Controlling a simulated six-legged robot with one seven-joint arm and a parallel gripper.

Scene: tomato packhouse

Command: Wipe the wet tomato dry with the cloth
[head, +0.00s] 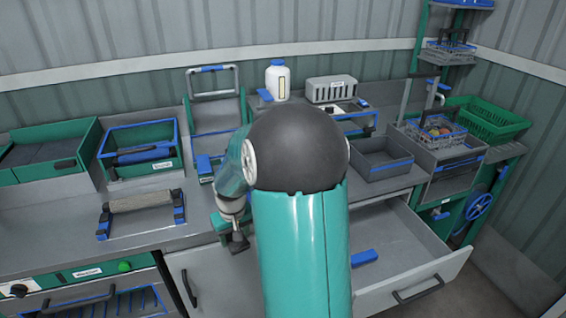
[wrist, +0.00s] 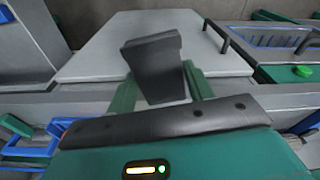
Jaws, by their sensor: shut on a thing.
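My gripper (wrist: 160,90) is shut on a dark grey piece (wrist: 152,65) between its green fingers. The piece looks stiff and flat-sided; I cannot tell for sure that it is the cloth. In the head view my gripper (head: 232,230) is at the counter's front edge, before the cabinet doors, partly hidden by my arm. Reddish round things, likely tomatoes (head: 437,129), lie in a wire basket (head: 452,139) at the right, far from my gripper. I cannot tell whether one is wet.
A drawer (head: 415,240) stands open at the right with a blue item (head: 363,258) inside. A green bin (head: 80,172) of dark flat pieces, a blue-trimmed bin (head: 160,168) and a padded bar (head: 140,202) stand left. A grey tray (head: 385,172) and white bottle (head: 277,80) stand behind.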

